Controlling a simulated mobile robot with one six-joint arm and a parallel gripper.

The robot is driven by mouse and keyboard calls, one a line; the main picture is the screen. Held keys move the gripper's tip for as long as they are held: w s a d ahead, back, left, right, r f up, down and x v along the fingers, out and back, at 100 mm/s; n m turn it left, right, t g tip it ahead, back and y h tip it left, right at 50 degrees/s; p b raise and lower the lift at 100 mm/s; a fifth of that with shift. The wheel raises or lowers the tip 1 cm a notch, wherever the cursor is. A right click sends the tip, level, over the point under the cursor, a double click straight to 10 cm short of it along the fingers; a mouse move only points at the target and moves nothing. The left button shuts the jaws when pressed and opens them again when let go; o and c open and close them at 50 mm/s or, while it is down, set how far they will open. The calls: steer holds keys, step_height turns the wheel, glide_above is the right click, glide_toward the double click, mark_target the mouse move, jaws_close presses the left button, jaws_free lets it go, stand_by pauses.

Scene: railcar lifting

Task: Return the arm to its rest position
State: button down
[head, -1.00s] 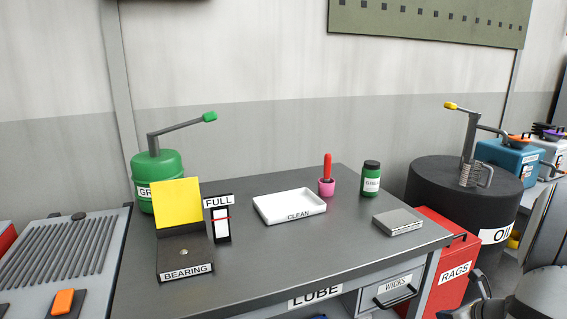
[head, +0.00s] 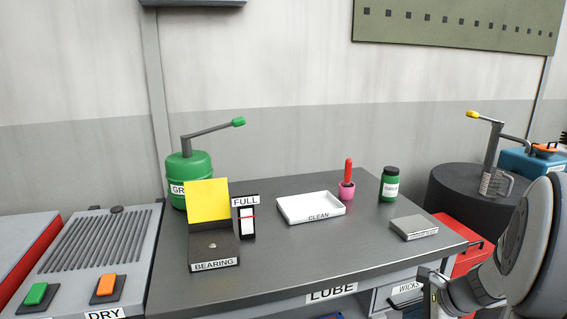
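My arm comes in from the right edge in the head view, in front of the table's right side. My gripper (head: 428,287) is at its end, low in the picture, in front of the drawer marked WICKS. It is small and dark here, and I cannot tell whether its fingers are open or shut. I see no object clearly held in it. The arm hides part of the red RAGS bin (head: 452,229) and the black oil drum (head: 451,188).
The LUBE table (head: 290,261) bears a BEARING stand (head: 213,250) with a yellow plate, a FULL gauge, a white CLEAN tray (head: 310,208), a pink pot with a red-handled tool, a green jar (head: 390,185) and a grey box. A green pump can (head: 187,165) stands behind. A DRY rack is at left.

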steer(key=s+a+r+n+g+h+p, duration=0.1)
steer(key=s+a+r+n+h+p, duration=0.1)
steer(key=s+a+r+n, duration=0.4)
steer(key=s+a+r+n+g+h+p, duration=0.2)
steer(key=s+a+r+n+p, duration=0.2)
steer(key=n, duration=1.1)
steer(key=shift+s+a+r+n, duration=0.3)
steer(key=shift+s+a+r, duration=1.55)
steer(key=shift+a, duration=1.1)
